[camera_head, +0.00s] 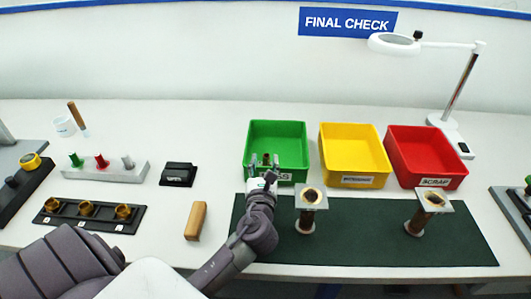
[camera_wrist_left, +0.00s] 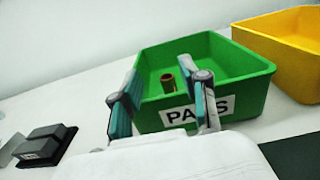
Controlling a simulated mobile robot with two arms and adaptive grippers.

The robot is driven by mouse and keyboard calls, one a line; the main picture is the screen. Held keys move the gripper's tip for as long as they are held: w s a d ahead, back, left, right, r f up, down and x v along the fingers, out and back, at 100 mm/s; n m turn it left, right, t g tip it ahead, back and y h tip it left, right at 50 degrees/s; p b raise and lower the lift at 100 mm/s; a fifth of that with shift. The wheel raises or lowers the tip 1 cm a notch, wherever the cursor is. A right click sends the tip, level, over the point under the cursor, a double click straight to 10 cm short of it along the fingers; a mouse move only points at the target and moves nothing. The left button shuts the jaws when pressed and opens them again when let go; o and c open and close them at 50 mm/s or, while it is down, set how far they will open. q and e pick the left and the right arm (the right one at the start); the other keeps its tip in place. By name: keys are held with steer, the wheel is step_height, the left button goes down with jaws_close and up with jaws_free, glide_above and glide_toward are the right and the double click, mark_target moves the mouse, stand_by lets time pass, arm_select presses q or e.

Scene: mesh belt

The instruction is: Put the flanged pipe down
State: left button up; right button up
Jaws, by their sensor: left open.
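A brown pipe (camera_wrist_left: 168,84) with a reddish ring end shows inside the green PASS bin (camera_wrist_left: 245,72) in the left wrist view. Its lower part and any flange are hidden by the bin's front wall. My left gripper (camera_head: 264,158) is at the front of the green bin (camera_head: 290,135) in the head view. Its fingers are open, and in the wrist view the pipe shows beyond and between them. Two other flanged pipes stand on the dark green mat (camera_head: 365,235), square flange up: one at the left (camera_head: 307,218), one at the right (camera_head: 418,220).
A yellow bin (camera_head: 375,180) and a red SCRAP bin (camera_head: 455,170) stand right of the green one. A magnifier lamp (camera_head: 460,85) is behind. A black box (camera_head: 178,174), a wooden block (camera_head: 195,222) and a grey holder (camera_head: 120,170) lie to the left.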

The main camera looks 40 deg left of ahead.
arm_select(q)
steer(key=v, duration=0.5)
steer(key=shift+b, duration=0.35)
steer(key=shift+s+d, duration=0.3)
steer(key=shift+s, duration=0.15)
steer(key=shift+r, duration=0.15)
